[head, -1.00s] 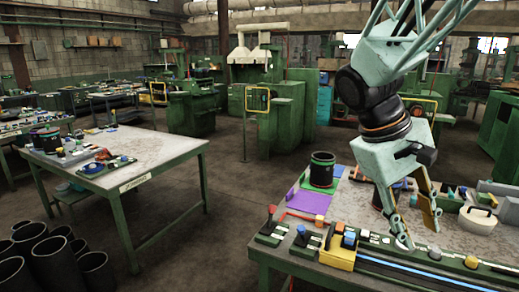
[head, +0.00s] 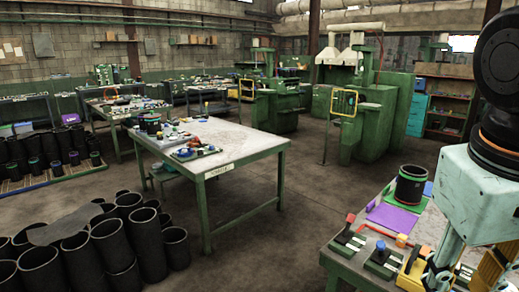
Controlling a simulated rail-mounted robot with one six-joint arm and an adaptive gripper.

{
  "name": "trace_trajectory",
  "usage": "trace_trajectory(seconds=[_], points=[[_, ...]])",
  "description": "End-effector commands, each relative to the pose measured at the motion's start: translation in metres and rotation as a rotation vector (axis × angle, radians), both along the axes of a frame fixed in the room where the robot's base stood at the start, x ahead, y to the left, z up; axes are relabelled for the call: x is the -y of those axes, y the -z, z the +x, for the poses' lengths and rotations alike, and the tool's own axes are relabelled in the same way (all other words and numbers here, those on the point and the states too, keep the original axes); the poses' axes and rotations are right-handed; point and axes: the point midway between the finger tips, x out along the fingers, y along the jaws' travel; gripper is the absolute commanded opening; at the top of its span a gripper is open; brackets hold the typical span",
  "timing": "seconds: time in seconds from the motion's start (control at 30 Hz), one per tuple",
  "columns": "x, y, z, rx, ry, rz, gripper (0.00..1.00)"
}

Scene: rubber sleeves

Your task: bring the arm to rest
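My gripper (head: 467,268) is at the right edge of the head view, over the near right workbench (head: 343,266). Its pale green body hangs down, with one pale finger at the left and a yellow-padded finger at the right. The fingers stand apart with nothing seen between them, though their lower ends are partly cut off by the frame. A black rubber sleeve (head: 410,187) stands upright on the bench, left of my gripper and apart from it.
A purple mat (head: 393,217) lies beside the sleeve. Small fixtures with red and blue knobs (head: 382,257) line the bench's front edge. Another table (head: 240,140) stands at centre. Several large black tubes (head: 110,240) stand at lower left. Floor between the tables is clear.

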Motion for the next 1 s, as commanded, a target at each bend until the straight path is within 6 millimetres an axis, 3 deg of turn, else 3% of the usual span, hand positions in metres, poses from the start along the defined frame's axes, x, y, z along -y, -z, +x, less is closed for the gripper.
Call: trace_trajectory(seconds=[0.5,0.7,1.0], points=[[-0.077,-0.007,-0.030,0.150,-0.075,0.139,0.33],[-0.089,-0.008,-0.036,0.174,-0.087,0.166,0.33],[-0.091,-0.008,-0.036,0.177,-0.088,0.169,0.33]])
